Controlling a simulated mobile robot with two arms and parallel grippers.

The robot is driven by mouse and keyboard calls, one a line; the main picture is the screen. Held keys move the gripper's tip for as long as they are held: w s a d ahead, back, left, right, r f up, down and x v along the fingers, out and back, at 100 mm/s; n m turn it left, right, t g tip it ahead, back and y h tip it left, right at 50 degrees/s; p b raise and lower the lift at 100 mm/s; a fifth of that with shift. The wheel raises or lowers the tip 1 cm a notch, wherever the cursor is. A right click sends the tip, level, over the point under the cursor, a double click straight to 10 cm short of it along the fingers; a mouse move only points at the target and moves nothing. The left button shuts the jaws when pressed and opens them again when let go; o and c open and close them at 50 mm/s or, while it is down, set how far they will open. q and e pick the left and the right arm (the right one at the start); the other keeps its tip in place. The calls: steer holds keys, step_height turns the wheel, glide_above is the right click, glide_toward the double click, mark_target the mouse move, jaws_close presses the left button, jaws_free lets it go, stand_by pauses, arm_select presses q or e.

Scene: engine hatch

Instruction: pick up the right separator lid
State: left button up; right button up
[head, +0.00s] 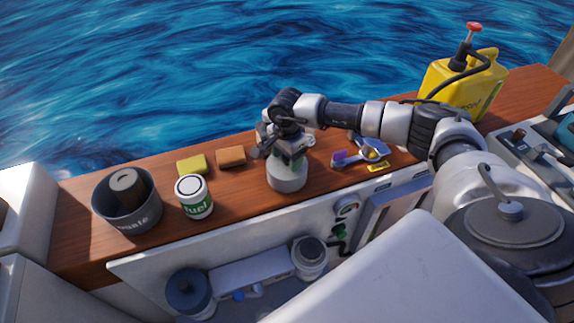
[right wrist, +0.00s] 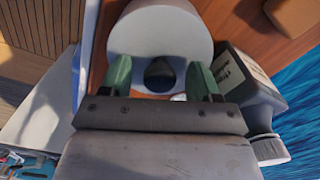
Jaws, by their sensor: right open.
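My right gripper (head: 289,160) is open and points down over a pale, round, cylindrical piece (head: 287,182) on the wooden ledge. In the right wrist view, the green fingertips (right wrist: 160,78) stand on either side of a dark round part of this pale piece (right wrist: 160,28); I cannot tell whether they touch it. I cannot tell for certain that this piece is the right separator lid. In the recess below, the left canister has a dark lid (head: 188,285). The right canister (head: 310,257) shows a grey round top. My left gripper is not in view.
On the ledge stand a grey bucket (head: 128,215), a fuel can (head: 195,198), a yellow sponge (head: 192,165), a brown block (head: 231,157) and a yellow jug (head: 440,80). Small tools (head: 365,150) lie right of the gripper. A grey bottle (right wrist: 235,85) is close by in the wrist view.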

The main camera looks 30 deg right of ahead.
steer(key=c, duration=1)
steer(key=shift+r, duration=0.1)
steer(key=shift+c, duration=0.2)
